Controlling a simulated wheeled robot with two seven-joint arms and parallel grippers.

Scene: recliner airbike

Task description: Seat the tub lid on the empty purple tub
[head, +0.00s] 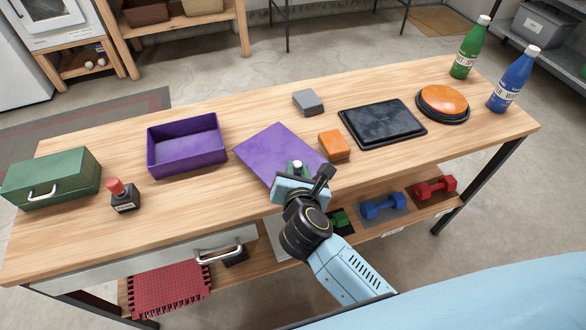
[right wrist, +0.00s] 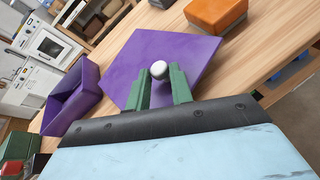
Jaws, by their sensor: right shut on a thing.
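The empty purple tub (head: 187,145) stands open on the left part of the wooden table; it also shows at the left of the right wrist view (right wrist: 70,100). The tub lid (head: 275,150) is a flat purple plate with a white knob (right wrist: 159,69). It lies right of the tub, apart from it and turned at an angle; I cannot tell whether it touches the table. My right gripper (head: 296,168) is shut on the lid's knob, its green fingers (right wrist: 166,88) on either side. My left gripper is not in view.
Nearby on the table are an orange block (head: 334,145), a grey block (head: 308,102) and a black tray (head: 382,124). A green box (head: 50,178) and a red-topped stamp (head: 123,196) stand left. An orange button (head: 443,103) and two bottles (head: 512,80) stand far right.

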